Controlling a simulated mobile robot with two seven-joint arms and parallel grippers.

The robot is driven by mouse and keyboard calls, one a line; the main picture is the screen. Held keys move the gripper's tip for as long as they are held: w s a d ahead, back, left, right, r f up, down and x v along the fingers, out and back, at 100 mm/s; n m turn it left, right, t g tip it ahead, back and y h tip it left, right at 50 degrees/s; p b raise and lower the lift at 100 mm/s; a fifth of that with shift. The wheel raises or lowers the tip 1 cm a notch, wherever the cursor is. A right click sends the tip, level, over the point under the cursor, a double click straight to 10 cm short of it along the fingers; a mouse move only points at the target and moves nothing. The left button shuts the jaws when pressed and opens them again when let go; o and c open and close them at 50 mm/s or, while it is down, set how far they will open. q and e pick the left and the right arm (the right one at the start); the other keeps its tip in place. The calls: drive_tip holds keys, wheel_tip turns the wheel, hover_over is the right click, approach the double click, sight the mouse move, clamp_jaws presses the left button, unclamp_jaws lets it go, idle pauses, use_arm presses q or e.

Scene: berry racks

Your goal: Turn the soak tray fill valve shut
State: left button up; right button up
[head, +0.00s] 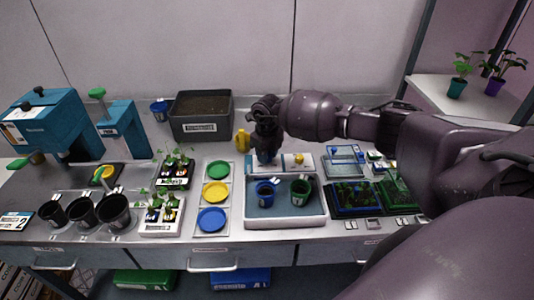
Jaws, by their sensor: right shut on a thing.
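The soak tray (322,213) is a white-rimmed basin in the middle of the bench. A blue pot (265,192) and a green pot (300,191) stand upright in it. Behind the tray is a pale panel (285,170) with a yellow knob (299,159) on its right part. My right gripper (266,160) points down at the left part of this panel, behind the blue pot. It is shut on a small blue part there, which looks like the fill valve handle. The gripper hides most of it, so its angle cannot be told. My left gripper is not in view.
A yellow can (242,140) stands close left of my right gripper. A grey soil bin (202,136) is behind it. A rack with green, yellow and blue discs (229,196) lies left of the tray. Seedling trays (356,210) stand to the right, under my right arm.

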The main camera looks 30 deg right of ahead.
drive_tip(key=m, duration=0.3)
drive_tip(key=shift+r+m+p, duration=0.1)
drive_tip(key=shift+m+p, duration=0.25)
drive_tip(key=shift+m, duration=0.05)
drive_tip(key=m+p, duration=0.1)
drive_tip(key=m, duration=0.2)
drive_tip(key=shift+m, duration=0.3)
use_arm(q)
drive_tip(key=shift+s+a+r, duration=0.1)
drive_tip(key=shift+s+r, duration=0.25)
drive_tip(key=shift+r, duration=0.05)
use_arm(e)
drive_tip(key=shift+m, duration=0.5)
drive_tip(key=o, duration=0.9)
use_arm(q)
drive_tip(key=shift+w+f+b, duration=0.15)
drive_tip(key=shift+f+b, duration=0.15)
drive_tip(key=shift+b, duration=0.2)
use_arm(e)
wheel_tip(320, 180, up, 11)
drive_tip(key=shift+f, duration=0.15)
